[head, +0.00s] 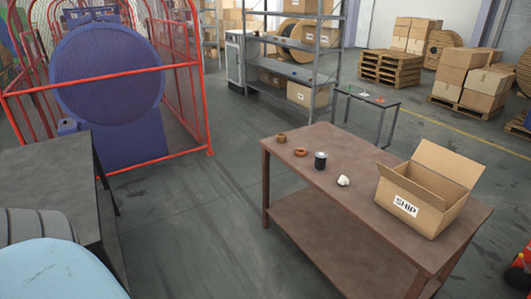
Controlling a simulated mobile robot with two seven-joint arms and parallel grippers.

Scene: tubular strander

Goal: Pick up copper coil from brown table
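The brown table (345,160) stands right of centre in the head view, with a lower shelf. Near its far left end are two small brown-orange items. One, more orange and ring-like, looks like the copper coil (300,152). The other is a browner, short round piece (281,138) just behind it to the left; it is too small to tell whether it is a coil as well. Both rest on the tabletop, apart from each other. Neither of my grippers shows in the head view.
A dark cylinder (320,161), a small white object (343,181) and an open carton marked SHIP (420,198) share the tabletop. A dark table (45,175) is at left, beside a red cage (208,120). Floor between the tables is clear.

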